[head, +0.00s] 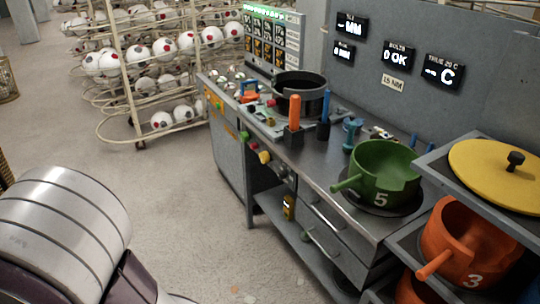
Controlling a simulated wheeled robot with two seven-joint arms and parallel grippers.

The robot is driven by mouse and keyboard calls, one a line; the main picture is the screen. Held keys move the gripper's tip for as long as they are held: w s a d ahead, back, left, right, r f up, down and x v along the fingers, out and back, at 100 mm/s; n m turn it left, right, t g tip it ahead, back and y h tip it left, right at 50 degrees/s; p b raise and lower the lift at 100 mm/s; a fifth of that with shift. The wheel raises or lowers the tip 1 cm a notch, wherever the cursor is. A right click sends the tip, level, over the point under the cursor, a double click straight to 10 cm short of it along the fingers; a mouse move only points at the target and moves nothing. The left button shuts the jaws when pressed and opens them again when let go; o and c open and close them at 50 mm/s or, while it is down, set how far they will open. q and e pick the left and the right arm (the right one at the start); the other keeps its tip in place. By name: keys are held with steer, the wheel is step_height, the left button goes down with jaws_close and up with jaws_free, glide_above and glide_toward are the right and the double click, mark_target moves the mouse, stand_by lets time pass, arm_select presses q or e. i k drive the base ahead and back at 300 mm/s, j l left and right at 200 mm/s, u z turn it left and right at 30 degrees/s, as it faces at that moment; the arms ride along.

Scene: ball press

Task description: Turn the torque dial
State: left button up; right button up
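The front edge of the metal workbench (330,171) carries a row of small controls. A yellow knob (264,157) sticks out of it, with smaller red and green buttons to its left. Dark round shapes (283,172) sit just right of the yellow knob; one may be the torque dial, but they are too small to tell. A sign reading 15 NM (392,84) is on the grey back panel, among black displays. Neither of my grippers is in view. A large silver and dark part of my own body fills the lower left.
A green pot marked 5 (382,170) stands on the bench's right part. An orange pot marked 3 (468,246) and a yellow lid (497,172) are on shelves at right. A rack of balls (140,62) stands behind. The floor (195,200) before the bench is clear.

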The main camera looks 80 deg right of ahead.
mark_target(282, 174)
steer(key=z, duration=2.9)
